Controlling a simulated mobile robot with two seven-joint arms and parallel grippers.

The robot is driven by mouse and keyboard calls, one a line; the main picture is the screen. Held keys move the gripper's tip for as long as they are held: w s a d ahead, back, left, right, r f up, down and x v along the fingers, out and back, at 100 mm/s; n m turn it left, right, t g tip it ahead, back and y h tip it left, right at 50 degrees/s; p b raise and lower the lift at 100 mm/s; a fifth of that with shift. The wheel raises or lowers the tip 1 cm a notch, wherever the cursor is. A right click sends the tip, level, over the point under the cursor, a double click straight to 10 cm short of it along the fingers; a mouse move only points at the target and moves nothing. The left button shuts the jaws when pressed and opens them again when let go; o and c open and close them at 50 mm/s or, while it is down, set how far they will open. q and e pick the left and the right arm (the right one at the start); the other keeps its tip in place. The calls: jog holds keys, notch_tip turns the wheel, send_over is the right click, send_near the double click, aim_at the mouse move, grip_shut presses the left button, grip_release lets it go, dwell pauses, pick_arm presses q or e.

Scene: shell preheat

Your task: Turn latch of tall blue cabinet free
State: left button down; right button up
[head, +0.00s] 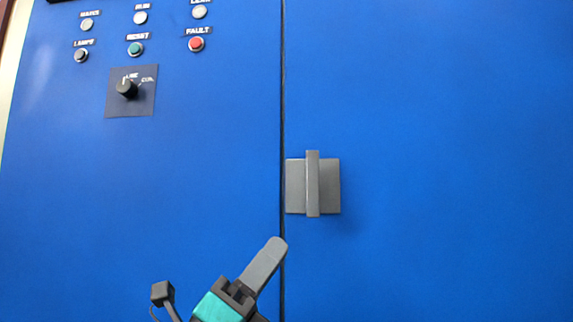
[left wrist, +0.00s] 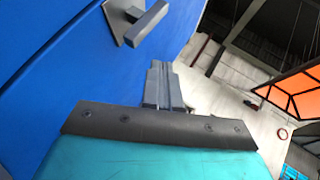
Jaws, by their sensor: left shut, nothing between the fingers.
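The tall blue cabinet (head: 430,100) fills the head view, with a dark vertical seam between its two doors. Its grey latch (head: 313,185) sits just right of the seam, a square plate with an upright bar handle. The latch also shows in the left wrist view (left wrist: 145,22) near the top. My left gripper (head: 273,247) is shut and empty, below and left of the latch, apart from it in the head view. Its fingers also show in the left wrist view (left wrist: 162,75), pointing up past the latch's lower right. My right gripper is in neither view.
The left door carries several buttons, including a green reset (head: 135,49) and a red fault (head: 196,44), and a rotary switch (head: 127,88). The right door is bare around the latch. An orange panel (left wrist: 295,85) and a pale wall lie beyond in the left wrist view.

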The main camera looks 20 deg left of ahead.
pick_arm(q)
jog(key=s+d+r+m+g+h, duration=0.2)
jog(key=r+m+g+h, duration=0.3)
jog(key=m, duration=0.6)
jog(key=s+d+r+m+g, duration=0.1)
jog(key=d+r+m+g, duration=0.15)
jog(key=m+g, duration=0.75)
jog(key=a+r+m+t+y, duration=0.2)
jog(key=a+r+t+y, duration=0.1)
jog(key=a+t+y, duration=0.1)
jog(key=a+r+m+t+y, duration=0.2)
jog(key=a+r+t+y, duration=0.1)
jog(key=a+y, duration=0.4)
jog(key=shift+a+t, duration=0.6)
jog(key=shift+a, duration=0.6)
jog(key=p, duration=0.1)
send_near(313, 185)
jog(key=w+a+r, duration=0.2)
jog(key=w+r, duration=0.2)
jog(key=w, duration=0.1)
jog(key=shift+w+d+f, duration=0.1)
jog(key=shift+w+d, duration=0.15)
jog(key=shift+d, duration=0.65)
jog(key=shift+w+d+f, duration=0.15)
jog(key=shift+w+d, duration=0.1)
jog(key=shift+d, duration=0.6)
